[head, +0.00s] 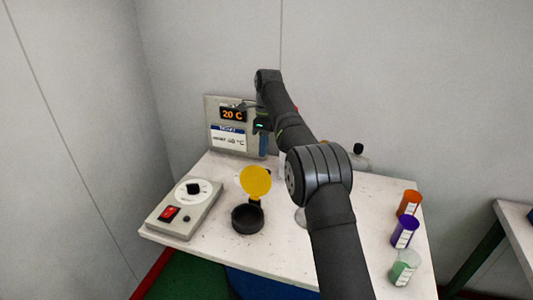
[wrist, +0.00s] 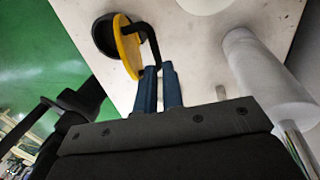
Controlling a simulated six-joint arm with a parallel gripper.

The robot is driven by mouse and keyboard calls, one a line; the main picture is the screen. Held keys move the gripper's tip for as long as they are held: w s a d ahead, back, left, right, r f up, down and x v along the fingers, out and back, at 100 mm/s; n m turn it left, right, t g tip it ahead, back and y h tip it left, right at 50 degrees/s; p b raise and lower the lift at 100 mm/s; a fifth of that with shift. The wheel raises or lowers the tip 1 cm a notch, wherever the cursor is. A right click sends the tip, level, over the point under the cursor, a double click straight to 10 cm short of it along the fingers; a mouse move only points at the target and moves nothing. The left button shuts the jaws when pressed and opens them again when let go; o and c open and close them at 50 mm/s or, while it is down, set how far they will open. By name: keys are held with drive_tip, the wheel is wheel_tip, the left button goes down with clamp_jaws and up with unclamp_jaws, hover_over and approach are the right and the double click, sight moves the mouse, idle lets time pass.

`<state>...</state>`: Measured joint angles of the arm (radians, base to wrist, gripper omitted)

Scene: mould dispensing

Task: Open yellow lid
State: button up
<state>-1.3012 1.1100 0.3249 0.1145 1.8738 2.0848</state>
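The yellow lid (head: 255,181) stands raised, roughly upright, at the back edge of the round black mould (head: 247,219). The mould's dark opening is uncovered. My gripper (head: 263,148) is behind and above the lid in the head view, apart from it, with its blue fingers pointing down. In the wrist view the yellow lid (wrist: 127,47) is tilted, nearly edge-on, with a black bent arm beside it reaching toward my fingertips (wrist: 159,70). The blue fingers are close together with a narrow gap between them; I see nothing held.
A display panel reading 20 C (head: 233,115) stands behind my gripper. A control box with a dial and red switch (head: 186,209) is at the table's left. Orange (head: 410,203), purple (head: 404,232) and green (head: 404,267) cups stand at the right.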

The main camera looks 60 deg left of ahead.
sight(258, 181)
drive_tip(key=f+n+g, duration=0.1)
drive_tip(key=n+g+y, duration=0.1)
drive_tip(key=n, duration=0.1)
drive_tip(key=shift+d+f, duration=0.2)
drive_tip(key=shift+f, duration=0.15)
clamp_jaws()
drive_tip(key=w+d+f+n+g+y, duration=0.4)
drive_tip(key=w+d+f+n+y, duration=0.4)
drive_tip(key=y, duration=0.7)
drive_tip(key=s+a, duration=0.1)
drive_tip(key=a, duration=0.1)
drive_tip(key=s+a+m, duration=0.1)
drive_tip(key=a, duration=0.1)
drive_tip(key=s+a+m, duration=0.1)
drive_tip(key=a, duration=0.2)
drive_tip(key=shift+s+f, duration=0.1)
drive_tip(key=shift+s, duration=0.05)
drive_tip(key=s+d+r, duration=0.2)
drive_tip(key=shift+s+d, duration=0.15)
drive_tip(key=shift+d, duration=0.2)
